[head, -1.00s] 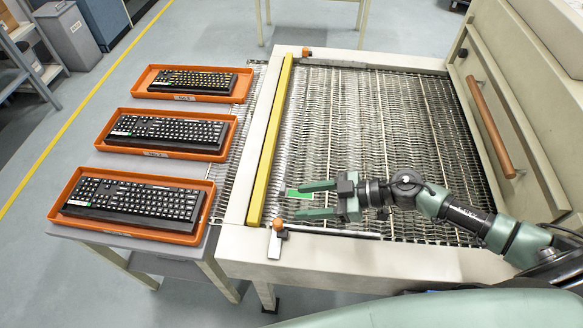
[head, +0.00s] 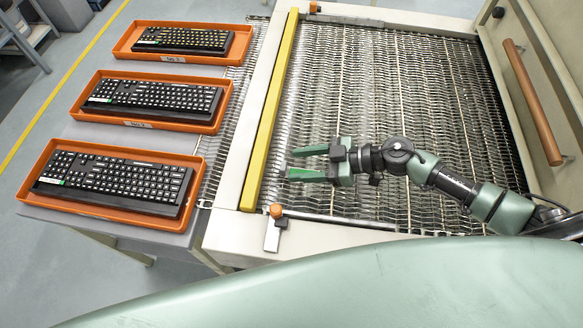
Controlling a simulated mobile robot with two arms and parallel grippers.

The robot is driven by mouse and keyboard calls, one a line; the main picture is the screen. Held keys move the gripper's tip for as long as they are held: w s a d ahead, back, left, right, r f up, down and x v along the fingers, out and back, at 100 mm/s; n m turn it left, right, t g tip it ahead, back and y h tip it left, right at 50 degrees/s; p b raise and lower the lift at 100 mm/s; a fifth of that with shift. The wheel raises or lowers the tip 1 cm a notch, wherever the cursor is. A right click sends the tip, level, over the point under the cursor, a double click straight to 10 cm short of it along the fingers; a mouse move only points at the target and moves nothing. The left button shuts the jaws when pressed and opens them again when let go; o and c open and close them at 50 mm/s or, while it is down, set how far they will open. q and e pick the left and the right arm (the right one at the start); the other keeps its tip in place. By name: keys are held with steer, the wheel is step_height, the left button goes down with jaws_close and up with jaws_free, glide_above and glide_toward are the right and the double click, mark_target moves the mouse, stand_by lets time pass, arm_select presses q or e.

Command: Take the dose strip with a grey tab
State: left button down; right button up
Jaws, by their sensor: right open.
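My right gripper (head: 292,163) is open over the mesh conveyor belt, its two fingers pointing left toward the yellow bar. A bright green patch (head: 303,173) shows along its nearer finger. I cannot tell whether this is a strip on the belt or part of the finger. No grey tab can be made out. Small whitish-green patches show at the left end of the near keyboard (head: 115,182) and of the middle keyboard (head: 150,98); they are too small to identify. My left gripper is not in view.
Orange trays with keyboards stand left of the belt: near (head: 37,201), middle (head: 82,109) and far (head: 122,50). The yellow bar (head: 268,115) edges the mesh belt (head: 400,95). An orange-knobbed clamp (head: 273,235) sits at the near corner. An oven-like housing with a handle (head: 532,103) stands right.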

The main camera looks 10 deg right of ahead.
mark_target(286, 167)
steer(key=x, duration=0.4)
steer(key=shift+a+f, duration=0.2)
steer(key=shift+f, duration=0.15)
steer(key=shift+w+a+f, duration=0.1)
steer(key=shift+a, duration=0.05)
jaws_close()
step_height(286, 167, up, 10)
steer(key=p, duration=0.2)
steer(key=shift+p, duration=0.4)
